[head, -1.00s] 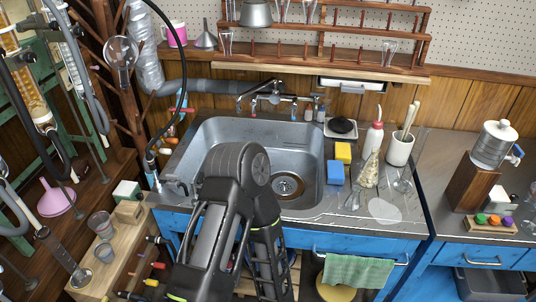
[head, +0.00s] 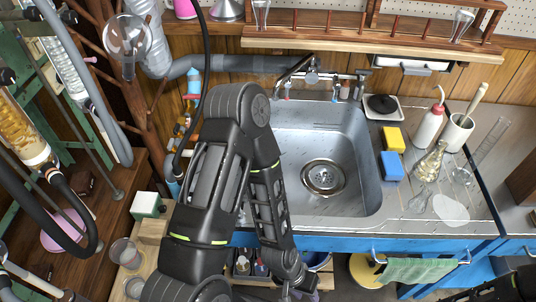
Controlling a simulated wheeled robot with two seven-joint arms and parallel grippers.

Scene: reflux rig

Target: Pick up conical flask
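The conical flask (head: 430,163) is clear glass with a yellowish tint and a narrow neck. It stands upright on the grey counter to the right of the sink, in front of the white wash bottle. My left gripper (head: 292,287) is low at the bottom edge of the head view, in front of the blue cabinet and well apart from the flask. Its fingers are small and partly cut off, so their opening is unclear. My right gripper is not in view; a dark part shows in the bottom right corner.
The steel sink (head: 347,200) lies left of the flask. Nearby are yellow and blue sponges (head: 392,166), a wash bottle (head: 429,127), a white pot (head: 457,133), a measuring cylinder (head: 490,143) and other glassware. A wooden rack (head: 370,42) hangs above the counter.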

